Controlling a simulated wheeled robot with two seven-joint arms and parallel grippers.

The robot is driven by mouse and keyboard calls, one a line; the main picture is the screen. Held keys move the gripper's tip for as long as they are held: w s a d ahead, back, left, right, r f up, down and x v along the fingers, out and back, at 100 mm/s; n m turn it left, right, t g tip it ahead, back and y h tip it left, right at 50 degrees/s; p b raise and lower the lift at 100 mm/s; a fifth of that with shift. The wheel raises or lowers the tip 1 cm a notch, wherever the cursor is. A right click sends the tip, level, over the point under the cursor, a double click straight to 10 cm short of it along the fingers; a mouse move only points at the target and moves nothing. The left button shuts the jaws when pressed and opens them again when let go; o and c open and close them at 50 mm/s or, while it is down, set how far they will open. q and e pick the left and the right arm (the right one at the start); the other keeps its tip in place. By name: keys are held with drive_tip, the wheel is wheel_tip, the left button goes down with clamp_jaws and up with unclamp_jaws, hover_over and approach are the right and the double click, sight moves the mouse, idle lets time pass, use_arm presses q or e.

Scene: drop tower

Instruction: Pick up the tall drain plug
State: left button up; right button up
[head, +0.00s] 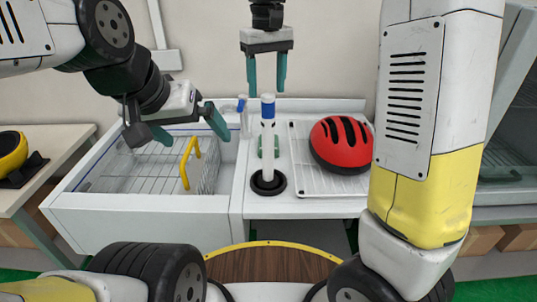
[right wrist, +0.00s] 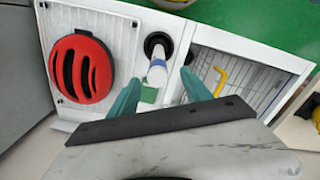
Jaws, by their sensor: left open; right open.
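The tall drain plug (head: 268,145) is a white upright post with a blue top, standing on a black round base in the counter to the right of the basin. My right gripper (head: 267,88) is open and empty above it, fingers pointing down. In the right wrist view the plug (right wrist: 157,70) shows between the two teal fingertips (right wrist: 161,74), with no visible contact. My left gripper (head: 188,130) is open and empty over the basin, to the left of the plug.
The white basin (head: 130,205) holds a wire basket with a yellow handle (head: 190,160). A red helmet (head: 341,143) lies on a white rack (head: 320,186) right of the plug. A green item (head: 276,147) stands behind the plug, and a small blue-topped item (head: 242,106) stands at back left.

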sight(268, 111)
drive_tip(key=f, duration=0.8)
drive_tip(key=shift+w+d, duration=0.15)
drive_tip(key=shift+w, duration=0.05)
drive_tip(key=shift+r, duration=0.1)
drive_tip(key=shift+c, duration=0.3)
clamp_jaws()
idle(0.8)
